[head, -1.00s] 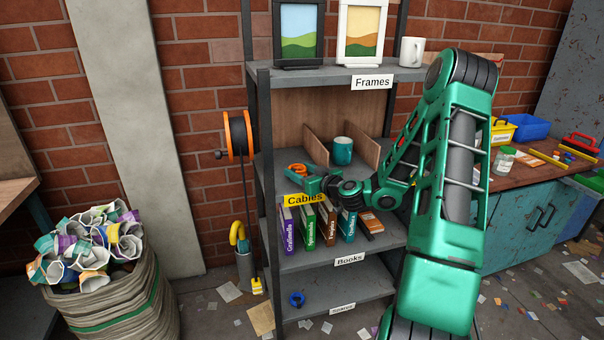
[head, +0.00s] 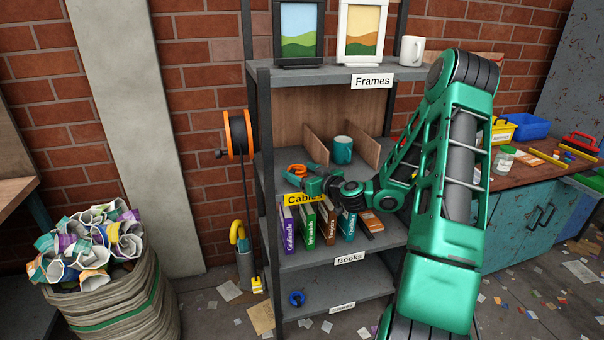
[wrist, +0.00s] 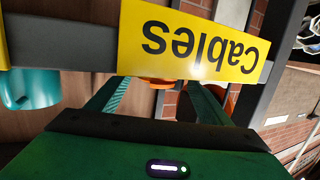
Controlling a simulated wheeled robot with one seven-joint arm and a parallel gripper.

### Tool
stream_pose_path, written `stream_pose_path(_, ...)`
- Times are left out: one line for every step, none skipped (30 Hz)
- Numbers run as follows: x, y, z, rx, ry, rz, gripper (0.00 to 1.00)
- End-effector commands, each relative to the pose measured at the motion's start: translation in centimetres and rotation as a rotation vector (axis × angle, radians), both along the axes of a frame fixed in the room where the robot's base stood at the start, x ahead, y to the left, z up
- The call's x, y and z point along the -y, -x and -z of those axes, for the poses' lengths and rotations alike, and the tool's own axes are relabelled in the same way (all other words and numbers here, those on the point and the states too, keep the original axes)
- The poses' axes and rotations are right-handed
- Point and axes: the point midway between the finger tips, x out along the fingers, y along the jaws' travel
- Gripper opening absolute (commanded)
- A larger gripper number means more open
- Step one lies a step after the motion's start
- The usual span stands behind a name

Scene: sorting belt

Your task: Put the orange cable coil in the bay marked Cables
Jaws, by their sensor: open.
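The orange cable coil (head: 296,168) lies on the middle shelf, in the left bay behind the yellow Cables label (head: 304,199). My gripper (head: 301,177) is at the front of that bay, right by the coil, with its fingers open. In the wrist view, a bit of orange (wrist: 162,83) shows between the open fingers (wrist: 165,95); the label hides most of what lies behind it. I cannot tell whether a finger touches the coil.
A teal mug (head: 342,150) stands in the bay to the right, beyond a wooden divider (head: 317,145). Books (head: 306,224) stand on the shelf below. Picture frames (head: 363,32) and a white mug (head: 412,50) stand above. An orange reel (head: 239,134) hangs left of the shelf.

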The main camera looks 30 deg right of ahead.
Motion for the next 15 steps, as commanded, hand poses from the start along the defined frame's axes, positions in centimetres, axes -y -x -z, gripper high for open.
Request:
stream_pose_path(0.2, 0.8, 0.0, -0.002, 0.0, 0.003, 0.73)
stream_pose_path(0.2, 1.3, -0.1, -0.002, -0.002, 0.003, 0.73)
stream_pose_path(0.3, 2.0, -0.2, -0.003, -0.001, 0.004, 0.73)
stream_pose_path(0.3, 2.6, -0.3, -0.003, -0.002, 0.004, 0.73)
stream_pose_path(0.4, 3.2, -0.3, -0.004, -0.002, 0.005, 0.73)
stream_pose_path(0.5, 4.0, -0.5, -0.003, -0.002, 0.006, 0.73)
stream_pose_path(0.5, 4.6, -0.6, -0.002, -0.003, 0.007, 0.73)
stream_pose_path(0.6, 5.3, -0.7, -0.003, -0.003, 0.007, 0.73)
stream_pose_path(0.6, 6.0, -0.8, -0.002, -0.003, 0.006, 0.73)
stream_pose_path(0.6, 6.6, -0.9, -0.002, -0.002, 0.006, 0.73)
stream_pose_path(0.7, 7.2, -1.0, -0.001, -0.003, 0.007, 0.73)
stream_pose_path(0.7, 7.9, -1.1, -0.002, -0.002, 0.005, 0.73)
stream_pose_path(0.7, 8.4, -1.2, -0.002, -0.003, 0.007, 0.73)
stream_pose_path(0.8, 8.8, -1.3, -0.001, -0.002, 0.006, 0.73)
stream_pose_path(0.8, 9.4, -1.4, -0.001, -0.002, 0.006, 0.73)
